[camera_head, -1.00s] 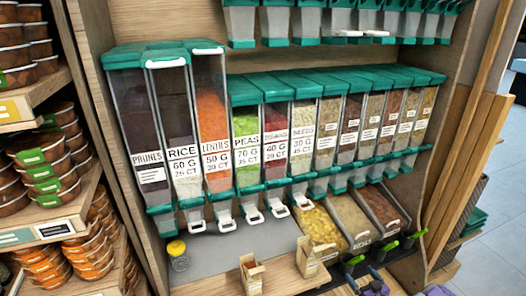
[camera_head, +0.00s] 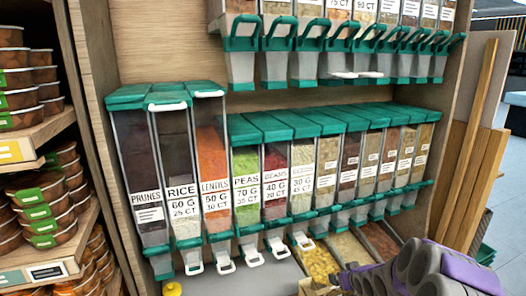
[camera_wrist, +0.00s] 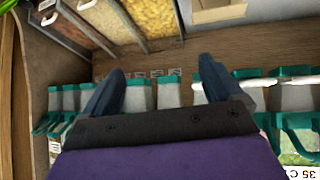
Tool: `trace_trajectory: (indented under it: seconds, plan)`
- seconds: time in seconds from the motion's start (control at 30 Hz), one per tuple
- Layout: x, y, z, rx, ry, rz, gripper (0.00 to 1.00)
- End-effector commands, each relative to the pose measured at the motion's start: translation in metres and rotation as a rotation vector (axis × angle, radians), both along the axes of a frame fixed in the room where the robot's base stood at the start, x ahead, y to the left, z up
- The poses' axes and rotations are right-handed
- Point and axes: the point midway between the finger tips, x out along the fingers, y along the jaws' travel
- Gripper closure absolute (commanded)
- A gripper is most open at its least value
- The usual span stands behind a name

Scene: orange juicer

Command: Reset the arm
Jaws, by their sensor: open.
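My gripper (camera_wrist: 159,80) shows in the wrist view with its two dark fingers spread wide apart and nothing between them. Its purple and black body fills the bottom of that view. In the head view my grey and purple arm (camera_head: 425,268) reaches in at the lower right, below the dispensers; the fingers cannot be made out clearly there. In the wrist view the fingers stand in front of a row of green and clear dispenser spouts (camera_wrist: 138,96). Whether they touch any spout cannot be told.
Labelled dispensers with green lids, such as lentils (camera_head: 212,150), fill the middle shelf, with more dispensers (camera_head: 307,50) above. Open food bins (camera_head: 320,262) lie below. A shelf of stacked tubs (camera_head: 40,205) stands at left. A cardboard box (camera_wrist: 218,10) shows at the wrist view's top.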

Motion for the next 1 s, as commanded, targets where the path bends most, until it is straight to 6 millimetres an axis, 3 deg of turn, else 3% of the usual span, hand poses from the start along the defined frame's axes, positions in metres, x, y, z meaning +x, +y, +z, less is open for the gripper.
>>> trace_trajectory:
  seconds: [0.03, 0.27, 0.47, 0.77, 1.0]
  plan:
    - [-0.011, 0.010, 0.015, -0.011, 0.029, -0.002, 0.08]
    - [-0.074, 0.034, 0.055, -0.032, 0.206, -0.039, 0.08]
    - [-0.146, 0.051, 0.085, -0.044, 0.364, -0.072, 0.08]
    - [-0.274, 0.088, 0.121, -0.054, 0.606, -0.128, 0.08]
    - [-0.386, 0.112, 0.139, -0.026, 0.801, -0.167, 0.08]
